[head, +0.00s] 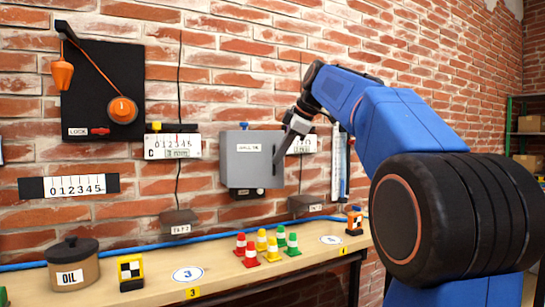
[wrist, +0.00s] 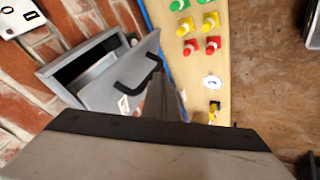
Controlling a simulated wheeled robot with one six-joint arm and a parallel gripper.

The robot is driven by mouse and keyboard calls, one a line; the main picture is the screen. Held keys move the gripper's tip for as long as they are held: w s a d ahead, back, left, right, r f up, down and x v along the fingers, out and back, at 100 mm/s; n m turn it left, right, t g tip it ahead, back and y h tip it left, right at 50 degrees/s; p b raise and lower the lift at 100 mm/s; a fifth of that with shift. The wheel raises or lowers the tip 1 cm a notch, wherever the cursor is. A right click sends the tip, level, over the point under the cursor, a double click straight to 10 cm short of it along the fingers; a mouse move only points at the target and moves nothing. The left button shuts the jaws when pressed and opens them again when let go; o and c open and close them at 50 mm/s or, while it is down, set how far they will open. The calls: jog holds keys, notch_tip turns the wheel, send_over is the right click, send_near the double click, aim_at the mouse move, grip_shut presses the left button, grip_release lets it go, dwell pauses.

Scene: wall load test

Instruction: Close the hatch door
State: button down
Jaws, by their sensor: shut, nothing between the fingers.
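The grey hatch box (head: 250,175) hangs on the brick wall in the middle of the head view. In the wrist view its door (wrist: 112,88) stands partly open, with a dark gap between it and the box frame (wrist: 58,68). The door has a black bar handle (wrist: 140,77). My gripper (head: 286,145) is shut and empty, pointing down at the right side of the door near the handle. In the wrist view my gripper (wrist: 165,100) hides part of the door's lower edge. Whether it touches the door I cannot tell.
A wooden shelf (head: 215,277) runs below, holding an oil pot (head: 73,267) and several coloured cones (head: 268,246). A black lock panel (head: 95,85) with an orange cord is at the left. Gauge plates (head: 174,146) flank the hatch.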

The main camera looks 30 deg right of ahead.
jog(key=w+d+n+y, duration=0.1)
jog(key=w+d, duration=0.5)
jog(key=w, duration=0.2)
jog(key=shift+w+d+n, duration=0.15)
jog(key=shift+d+n, duration=0.1)
jog(key=shift+n, duration=0.15)
jog(key=shift+w+r, duration=0.1)
